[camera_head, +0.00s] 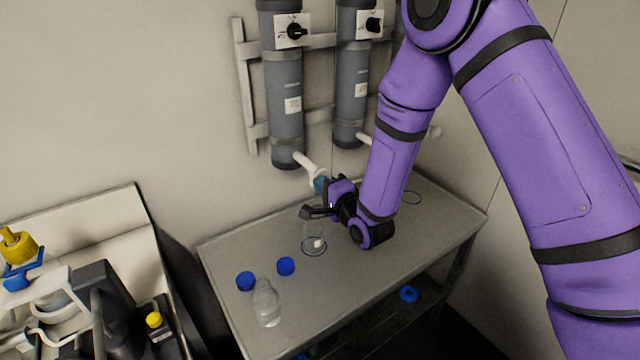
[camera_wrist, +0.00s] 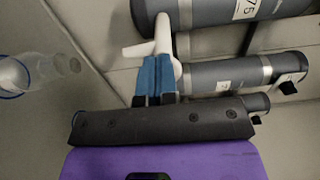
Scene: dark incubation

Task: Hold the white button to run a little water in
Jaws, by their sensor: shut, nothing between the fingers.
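A white spout with a white piece at its end (camera_head: 308,165) sticks out from the left grey cylinder, above the table. In the wrist view the white fitting (camera_wrist: 146,49) has several short arms; I cannot tell which part is the button. My gripper (camera_head: 320,184) is shut and empty, its blue fingertips (camera_wrist: 156,77) right at this fitting and partly covering it. I cannot tell whether they touch or press it. A clear vessel (camera_head: 314,228) stands below on the table; a clear vessel with a blue ring (camera_wrist: 38,70) shows at the left of the wrist view.
On the table (camera_head: 365,270) are a clear bottle (camera_head: 266,304) and two blue caps (camera_head: 286,266). A bench with equipment (camera_head: 95,225) stands at the left. The table's right part looks mostly clear.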

